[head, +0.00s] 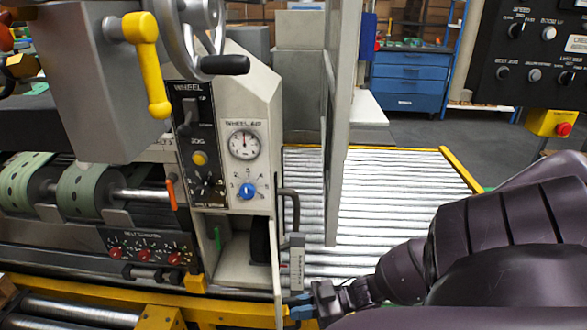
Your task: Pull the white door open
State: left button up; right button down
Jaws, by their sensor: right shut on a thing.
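The white door (278,285) shows nearly edge-on as a thin pale panel below the gauge panel. It stands out from the machine, and the compartment (238,262) beside it is open to view. My right gripper (300,306) is at the door's lower right side, its blue fingertips shut on the door. The exact part between the fingers is too small to tell. My right arm comes in from the lower right. My left gripper is not in view.
A dark bent bar (293,205) and a small labelled block (297,262) are close above my gripper. A tall grey post (339,130) stands behind them. The roller conveyor (400,205) lies to the right. A control box (530,55) hangs at the upper right.

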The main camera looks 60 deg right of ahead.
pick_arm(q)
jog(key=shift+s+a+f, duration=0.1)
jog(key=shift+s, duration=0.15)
pick_arm(e)
jog(key=c, duration=1.1)
grip_release()
jog(key=shift+c, duration=0.2)
jog(key=shift+s+d, duration=0.15)
pick_arm(q)
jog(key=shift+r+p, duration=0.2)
jog(key=shift+p, duration=0.3)
pick_arm(e)
jog(key=v, duration=1)
jog(key=shift+s+d, duration=0.15)
jog(key=shift+s, duration=0.05)
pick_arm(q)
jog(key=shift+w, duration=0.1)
